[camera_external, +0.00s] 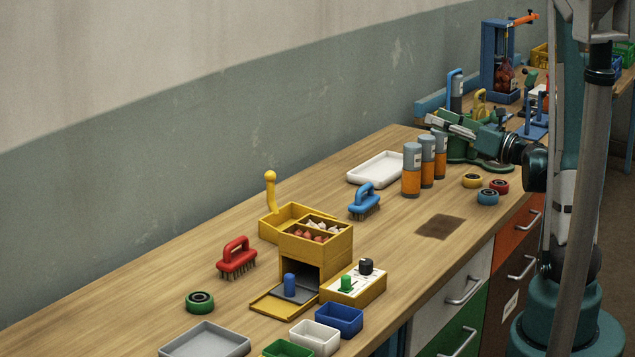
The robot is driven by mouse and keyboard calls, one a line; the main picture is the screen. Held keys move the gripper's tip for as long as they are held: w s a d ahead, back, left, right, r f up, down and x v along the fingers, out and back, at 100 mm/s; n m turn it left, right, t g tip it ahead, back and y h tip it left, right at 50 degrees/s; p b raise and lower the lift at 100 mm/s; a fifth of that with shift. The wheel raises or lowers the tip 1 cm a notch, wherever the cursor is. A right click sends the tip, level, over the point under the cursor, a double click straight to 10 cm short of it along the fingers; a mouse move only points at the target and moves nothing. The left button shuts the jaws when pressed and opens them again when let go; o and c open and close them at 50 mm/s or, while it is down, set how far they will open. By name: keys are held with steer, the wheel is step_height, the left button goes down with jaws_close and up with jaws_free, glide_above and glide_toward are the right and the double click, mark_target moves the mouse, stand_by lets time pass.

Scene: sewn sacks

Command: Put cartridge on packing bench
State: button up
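Several cartridges, grey on top and orange below, stand upright on the wooden bench (390,228). The nearest cartridge (411,170) is at the left of a short row. The middle cartridge (427,158) and the far cartridge (440,157) stand just behind it. Another grey cylinder (457,92) is by a blue handled holder further back. My gripper (434,120) reaches in from the right and points left, just above and behind the row. Its fingers are small here, and I cannot tell whether they are open or hold anything. Which surface is the packing bench is not clear.
A white tray (359,177), a blue brush (365,200) and small coloured rings (488,197) surround the cartridges. A yellow box (318,258) and a red brush (237,259) stand nearer. A blue press frame (489,58) stands at the back. Bare wood lies around the dark patch (440,227).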

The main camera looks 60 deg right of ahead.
steer(key=w+a+r+m+g+h, duration=0.1)
steer(key=w+a+r+m+h, duration=0.2)
steer(key=m, duration=0.4)
steer(key=w+a+r+m+g+h, duration=0.1)
steer(key=r+m+h, duration=0.1)
steer(key=r+m, duration=0.4)
steer(key=w+a+r+m+g+h, duration=0.1)
steer(key=w+a+r+m+h, duration=0.15)
steer(key=m, duration=0.55)
steer(key=s+a+f+m+g+y, duration=0.2)
steer(key=s+a+f+m+g, duration=0.1)
steer(key=a, duration=0.8)
steer(key=s+a+f+m+g+y, duration=0.3)
steer(key=s+a+f+m, duration=0.2)
steer(key=s+a+f, duration=0.3)
steer(key=s+a+f+m+g+y, duration=0.3)
steer(key=s+a+f, duration=0.2)
steer(key=a, duration=1)
steer(key=s, duration=0.2)
steer(key=shift+s+f+m+g, duration=0.25)
steer(key=shift+s+m+g, duration=0.05)
steer(key=shift+m, duration=0.1)
